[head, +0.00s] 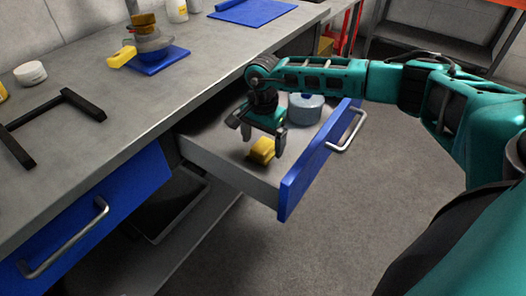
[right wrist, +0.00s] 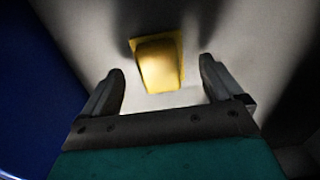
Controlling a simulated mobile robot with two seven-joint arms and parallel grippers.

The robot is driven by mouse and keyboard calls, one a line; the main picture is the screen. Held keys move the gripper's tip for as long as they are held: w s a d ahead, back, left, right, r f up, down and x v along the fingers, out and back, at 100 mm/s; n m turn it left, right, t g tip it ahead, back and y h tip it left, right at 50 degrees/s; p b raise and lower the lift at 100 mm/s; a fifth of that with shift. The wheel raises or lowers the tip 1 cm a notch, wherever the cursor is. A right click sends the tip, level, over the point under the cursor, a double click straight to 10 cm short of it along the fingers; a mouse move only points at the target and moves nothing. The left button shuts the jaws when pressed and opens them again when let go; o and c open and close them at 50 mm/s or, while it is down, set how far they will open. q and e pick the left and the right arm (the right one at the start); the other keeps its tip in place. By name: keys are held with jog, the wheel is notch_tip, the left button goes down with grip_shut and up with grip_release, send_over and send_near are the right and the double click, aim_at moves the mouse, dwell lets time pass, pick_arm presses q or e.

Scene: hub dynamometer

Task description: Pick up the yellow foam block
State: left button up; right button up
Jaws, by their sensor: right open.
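The yellow foam block (head: 263,150) lies on the floor of the open drawer (head: 228,168), near its front left part. My right gripper (head: 262,140) is open and reaches down into the drawer just above the block. In the right wrist view the block (right wrist: 159,62) shows ahead of and between the two spread fingers (right wrist: 162,85), with clear gaps on both sides. The fingers do not appear to touch it. My left gripper is not in view.
A blue-grey round container (head: 306,107) stands in the same drawer behind the gripper. The drawer's blue front (head: 297,178) and side walls stand close around.

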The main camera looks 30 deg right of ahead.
notch_tip(320, 180, down, 2)
jog(key=shift+f, duration=0.1)
jog(key=c, duration=1.2)
